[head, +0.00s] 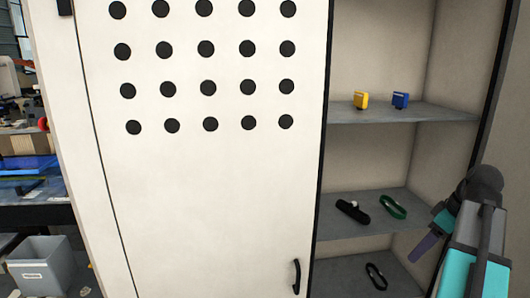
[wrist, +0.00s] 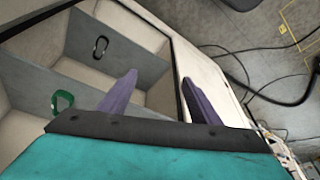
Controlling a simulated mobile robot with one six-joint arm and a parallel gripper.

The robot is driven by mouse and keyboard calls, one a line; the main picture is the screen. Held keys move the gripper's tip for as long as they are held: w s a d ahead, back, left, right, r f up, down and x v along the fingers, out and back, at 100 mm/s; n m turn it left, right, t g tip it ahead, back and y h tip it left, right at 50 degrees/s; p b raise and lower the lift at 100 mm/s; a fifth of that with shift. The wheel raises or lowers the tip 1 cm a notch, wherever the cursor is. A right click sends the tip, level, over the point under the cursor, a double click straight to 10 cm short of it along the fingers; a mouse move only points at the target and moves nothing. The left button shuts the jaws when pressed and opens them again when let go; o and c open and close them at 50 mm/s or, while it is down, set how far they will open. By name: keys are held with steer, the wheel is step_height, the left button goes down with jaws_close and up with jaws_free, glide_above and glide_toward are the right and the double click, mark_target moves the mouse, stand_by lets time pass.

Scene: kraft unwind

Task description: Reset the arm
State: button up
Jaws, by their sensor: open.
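My arm shows at the right edge of the head view, in front of the open side of a cabinet. My gripper (wrist: 160,92) shows in the wrist view with its two purple fingers apart and nothing between them. In the head view a purple finger (head: 425,247) points down and left, near the lower shelves. I cannot tell from these views how far the fingers are from the shelf edges.
The cabinet has a white door (head: 200,200) with black holes and a handle (head: 296,276). Its shelves hold a yellow item (head: 361,100), a blue item (head: 400,100), a black band (head: 352,211), a green band (head: 393,207) and another black loop (head: 376,277). A grey bin (head: 42,266) stands at left.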

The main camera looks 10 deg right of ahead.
steer(key=w+a+f+n+g+y, duration=0.1)
steer(key=w+a+f, duration=0.1)
steer(key=a+f, duration=0.35)
steer(key=w+a+f+n+g+y+b, duration=0.1)
steer(key=w+a+f, duration=0.25)
steer(key=f, duration=0.35)
steer(key=w+a+f+n+g+y, duration=0.1)
steer(key=w+a+f, duration=0.1)
steer(key=a+f, duration=0.35)
steer(key=s+a+f+g, duration=0.2)
steer(key=a+f+g, duration=0.2)
steer(key=a+f, duration=1.05)
steer(key=s+a+f+g+b, duration=0.1)
steer(key=s+a+f, duration=0.2)
steer(key=f, duration=0.3)
steer(key=s+a+f+g+h, duration=0.1)
steer(key=s+a+f, duration=0.3)
steer(key=f, duration=0.2)
steer(key=s+a+f+g+b, duration=0.1)
steer(key=s+a+f, duration=0.2)
steer(key=f, duration=0.3)
steer(key=s+a+f+m+h, duration=0.1)
steer(key=s+f+m+h, duration=0.2)
steer(key=s+f+m, duration=0.4)
steer(key=s+f, duration=0.5)
steer(key=f, duration=0.1)
steer(key=shift+a+f+t+h, duration=0.15)
steer(key=shift+f+t+h, duration=0.1)
steer(key=shift+t+h, duration=0.15)
